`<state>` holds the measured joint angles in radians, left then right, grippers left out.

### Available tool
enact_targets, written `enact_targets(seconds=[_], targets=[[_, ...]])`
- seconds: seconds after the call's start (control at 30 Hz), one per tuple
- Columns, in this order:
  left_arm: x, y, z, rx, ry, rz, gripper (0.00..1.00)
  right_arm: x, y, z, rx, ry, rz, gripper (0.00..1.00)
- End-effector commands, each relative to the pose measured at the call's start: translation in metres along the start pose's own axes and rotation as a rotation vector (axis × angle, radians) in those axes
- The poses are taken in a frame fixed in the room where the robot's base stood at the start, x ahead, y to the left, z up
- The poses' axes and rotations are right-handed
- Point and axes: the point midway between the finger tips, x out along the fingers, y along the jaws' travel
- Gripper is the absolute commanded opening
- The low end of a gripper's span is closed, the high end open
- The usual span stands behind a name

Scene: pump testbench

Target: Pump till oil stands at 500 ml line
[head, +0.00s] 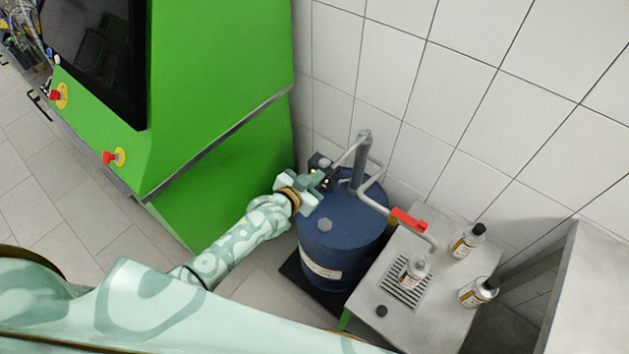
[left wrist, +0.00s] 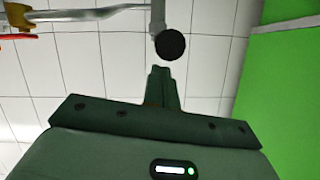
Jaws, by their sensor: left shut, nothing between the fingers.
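A blue drum (head: 340,245) stands against the tiled wall with a grey hand pump (head: 362,160) on top. The pump's lever slopes down to the left, near my left gripper (head: 324,182). In the left wrist view the lever's black knob (left wrist: 170,44) is just beyond the closed fingertips (left wrist: 162,78); contact cannot be told. My left gripper is shut and empty. The spout pipe carries a red part (head: 408,219) and ends above an uncapped bottle (head: 414,273) on a drain grate. The bottle's oil level and 500 ml line are not readable. My right gripper is out of view.
Two capped bottles (head: 467,241) (head: 478,292) stand on the metal bench (head: 440,325) to the right. A loose dark cap (head: 381,311) lies near its front edge. A large green machine (head: 215,110) with red emergency buttons (head: 109,157) rises close left of the drum.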

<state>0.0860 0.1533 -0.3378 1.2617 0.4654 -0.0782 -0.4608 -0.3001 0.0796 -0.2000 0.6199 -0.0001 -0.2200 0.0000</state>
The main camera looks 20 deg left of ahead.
Motion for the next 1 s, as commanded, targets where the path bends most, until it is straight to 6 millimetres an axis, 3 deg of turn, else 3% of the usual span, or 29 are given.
enact_targets(seconds=[0.57,0.77,1.0], targets=[[0.002,0.0,0.01,0.001,0.008,-0.002,0.0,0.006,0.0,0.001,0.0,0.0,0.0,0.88],[0.005,0.003,0.026,-0.002,0.074,-0.015,0.0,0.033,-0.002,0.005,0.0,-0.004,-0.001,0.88],[0.012,0.01,0.057,-0.011,0.227,-0.044,0.0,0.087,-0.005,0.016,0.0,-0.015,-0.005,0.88]])
